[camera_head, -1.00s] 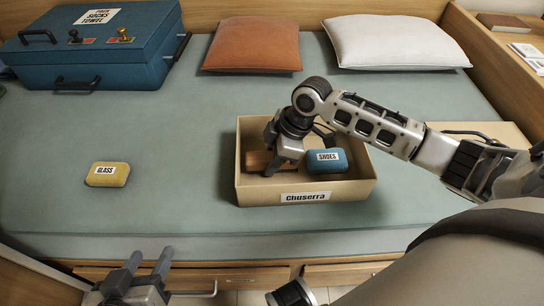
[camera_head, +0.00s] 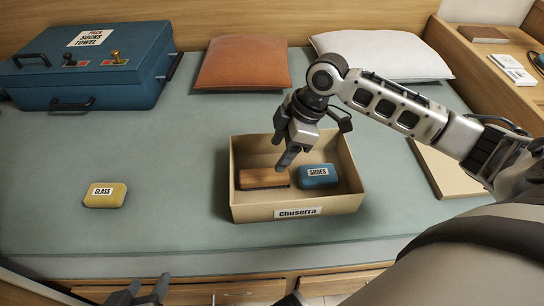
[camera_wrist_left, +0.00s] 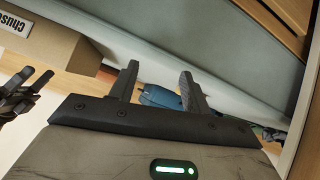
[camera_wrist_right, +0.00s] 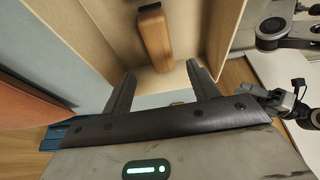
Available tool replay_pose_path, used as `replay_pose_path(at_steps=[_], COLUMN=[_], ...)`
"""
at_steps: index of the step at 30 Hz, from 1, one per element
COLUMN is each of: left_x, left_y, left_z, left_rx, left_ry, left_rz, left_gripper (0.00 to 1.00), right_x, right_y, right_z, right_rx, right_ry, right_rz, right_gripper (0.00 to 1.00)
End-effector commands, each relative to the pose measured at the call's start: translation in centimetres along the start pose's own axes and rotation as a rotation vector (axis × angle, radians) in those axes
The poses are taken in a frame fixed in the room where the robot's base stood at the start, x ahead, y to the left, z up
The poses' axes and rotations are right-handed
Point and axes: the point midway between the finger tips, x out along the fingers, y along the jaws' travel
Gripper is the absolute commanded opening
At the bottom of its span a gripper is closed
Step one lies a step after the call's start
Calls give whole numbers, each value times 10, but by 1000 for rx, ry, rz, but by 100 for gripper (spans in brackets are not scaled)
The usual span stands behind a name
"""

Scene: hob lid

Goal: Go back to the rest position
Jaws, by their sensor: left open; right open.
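My right gripper (camera_head: 284,158) is open and empty above the open cardboard box (camera_head: 247,212) labelled "Chuserra". In the box lie a brown block (camera_head: 263,179) at left and a blue block (camera_head: 317,181) labelled "SHOES" at right. The right wrist view shows the brown block (camera_wrist_right: 154,38) beyond the open fingers (camera_wrist_right: 160,72), apart from them. My left gripper (camera_head: 148,288) is open and empty in front of the bed, partly cut off by the frame's lower edge. Its spread fingers (camera_wrist_left: 158,75) show in the left wrist view.
A yellow block (camera_head: 105,195) labelled "GLASS" lies left on the bed (camera_head: 165,225). A blue case (camera_head: 88,70) stands at the back left. An orange cushion (camera_head: 243,64) and a white cushion (camera_head: 385,55) lie at the back. A wooden shelf (camera_head: 490,60) borders the right.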

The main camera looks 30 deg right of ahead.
Motion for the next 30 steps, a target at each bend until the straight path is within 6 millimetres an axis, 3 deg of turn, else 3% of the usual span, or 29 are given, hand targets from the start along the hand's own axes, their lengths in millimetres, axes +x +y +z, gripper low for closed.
replay_pose_path(at_steps=[6, 21, 25, 30], left_x=[-7, -10, -15, -44], left_y=[1, 3, 3, 5], left_z=[-10, -4, -14, -40], left_rx=[3, -4, -6, -6], left_ry=[24, 18, 32, 68], left_rz=[-6, -6, -10, -34], left_gripper=[48, 48, 48, 48], right_x=[-20, -20, -27, -57], right_y=[0, 0, 0, 0], right_z=[0, 0, -3, -15], right_rx=[0, 0, 0, 0], right_ry=[-1, 0, 0, 0], right_rz=[-1, -1, 0, 0], right_gripper=[60, 60, 60, 60])
